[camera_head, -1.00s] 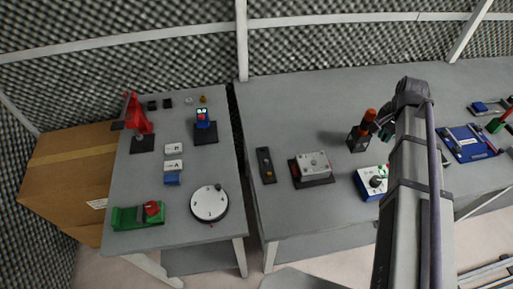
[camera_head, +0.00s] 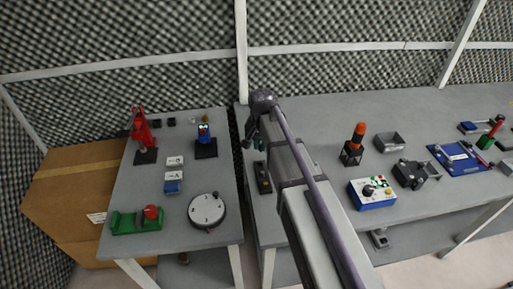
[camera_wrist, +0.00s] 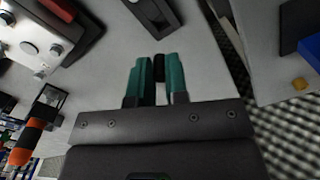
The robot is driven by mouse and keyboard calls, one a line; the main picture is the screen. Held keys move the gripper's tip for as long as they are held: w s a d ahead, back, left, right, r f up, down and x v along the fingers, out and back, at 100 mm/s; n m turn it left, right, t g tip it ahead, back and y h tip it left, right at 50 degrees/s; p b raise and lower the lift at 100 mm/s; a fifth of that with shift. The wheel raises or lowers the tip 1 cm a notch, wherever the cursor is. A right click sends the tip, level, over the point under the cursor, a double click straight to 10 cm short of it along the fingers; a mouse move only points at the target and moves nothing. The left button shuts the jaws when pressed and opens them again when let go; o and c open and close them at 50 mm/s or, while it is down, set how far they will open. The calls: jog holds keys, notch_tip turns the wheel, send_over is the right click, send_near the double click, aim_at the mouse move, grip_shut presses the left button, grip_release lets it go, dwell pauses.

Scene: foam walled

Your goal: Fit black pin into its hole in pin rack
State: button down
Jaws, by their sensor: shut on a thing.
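My gripper (camera_head: 250,141) is over the left end of the right table, near the gap between the tables. In the wrist view my gripper (camera_wrist: 158,80) has its teal fingers shut on the black pin (camera_wrist: 159,67), whose dark end shows between the tips. A dark narrow block, which looks like the pin rack (camera_head: 263,182), lies on the table, partly hidden by my arm. It also shows in the wrist view (camera_wrist: 172,20), beyond the fingertips and apart from the pin. Its holes are not clear.
A grey box on a dark base (camera_wrist: 35,28) lies beside the rack.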

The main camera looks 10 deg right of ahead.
aim_at(260, 145)
jog(key=shift+s+a+f, duration=0.1)
notch_tip(260, 145, down, 6)
jog(key=b, duration=0.6)
dwell(1.2)
jog(key=shift+f+b, duration=0.2)
jog(key=shift+b, duration=0.1)
jog(key=shift+f+b, duration=0.75)
jog(key=c, duration=1.1)
grip_release()
jog(key=shift+o, duration=0.2)
notch_tip(260, 145, up, 11)
jog(key=p, duration=1.1)
